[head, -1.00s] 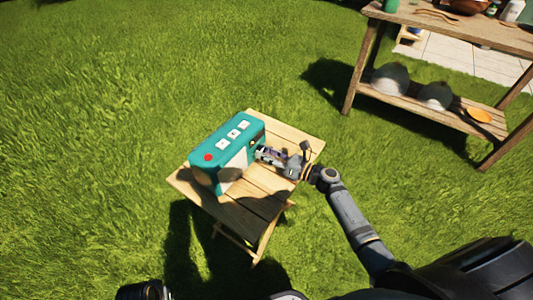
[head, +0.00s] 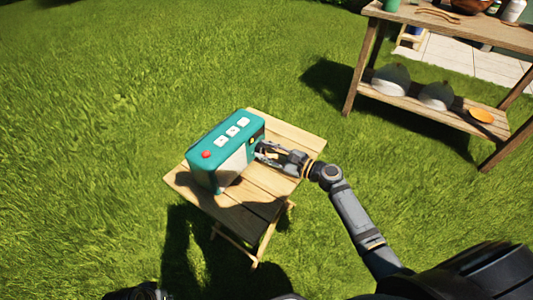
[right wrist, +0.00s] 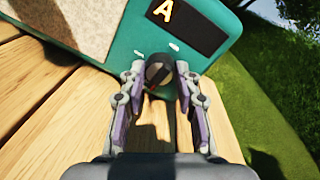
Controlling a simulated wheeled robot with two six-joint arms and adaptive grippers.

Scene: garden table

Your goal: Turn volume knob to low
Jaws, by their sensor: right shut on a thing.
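A teal radio (head: 222,148) with a red button and several white buttons on top stands on a small wooden folding table (head: 245,212). My right gripper (head: 262,150) is at the radio's front face, at its right end.
A larger wooden bench (head: 450,25) stands at the upper right, with a bowl and bottles on top and grey domed things (head: 390,78) on its lower shelf. Grass surrounds the small table. The table's right part is bare.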

